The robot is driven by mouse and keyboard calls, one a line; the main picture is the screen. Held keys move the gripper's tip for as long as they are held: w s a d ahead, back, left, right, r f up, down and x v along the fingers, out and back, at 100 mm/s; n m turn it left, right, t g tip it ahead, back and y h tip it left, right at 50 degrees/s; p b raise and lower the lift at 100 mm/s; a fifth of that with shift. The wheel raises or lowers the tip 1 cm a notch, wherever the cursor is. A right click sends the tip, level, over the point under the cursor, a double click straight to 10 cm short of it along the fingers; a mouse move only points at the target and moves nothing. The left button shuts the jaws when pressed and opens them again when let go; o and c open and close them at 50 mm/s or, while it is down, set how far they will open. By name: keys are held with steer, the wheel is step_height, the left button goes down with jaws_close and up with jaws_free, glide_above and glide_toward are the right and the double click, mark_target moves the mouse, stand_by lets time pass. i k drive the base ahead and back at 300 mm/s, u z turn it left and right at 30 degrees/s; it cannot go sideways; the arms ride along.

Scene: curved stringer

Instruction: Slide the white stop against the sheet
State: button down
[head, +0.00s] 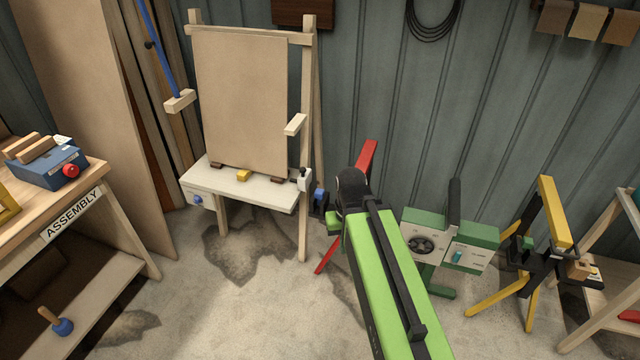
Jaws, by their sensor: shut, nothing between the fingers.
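The sheet (245,100) is a large tan panel standing upright on an easel-like wooden frame, its lower edge at two small brown blocks on the pale ledge (265,194). The white stop (305,183), a small white block with a black knob on top, is at the ledge's right end. A gap shows between it and the sheet's right edge. My gripper (314,204), dark and small in view, is shut and empty just right of and below the stop. Whether it touches the stop I cannot tell. My green arm hides part of the area behind it.
A small yellow block (243,175) lies on the ledge before the sheet. Wooden arms (295,124) stick out from the frame. A red stand (366,157) is partly behind my arm. A green machine (450,238) stands right, an assembly bench (90,180) left.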

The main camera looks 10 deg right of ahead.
mark_target(305, 179)
steer(key=z, duration=0.1)
steer(key=k, duration=0.4)
steer(key=u, duration=0.25)
steer(key=i, duration=0.85)
steer(key=z, duration=0.05)
steer(key=k, duration=0.55)
steer(key=u, duration=0.5)
steer(key=i, duration=1.45)
steer(key=u, duration=0.45)
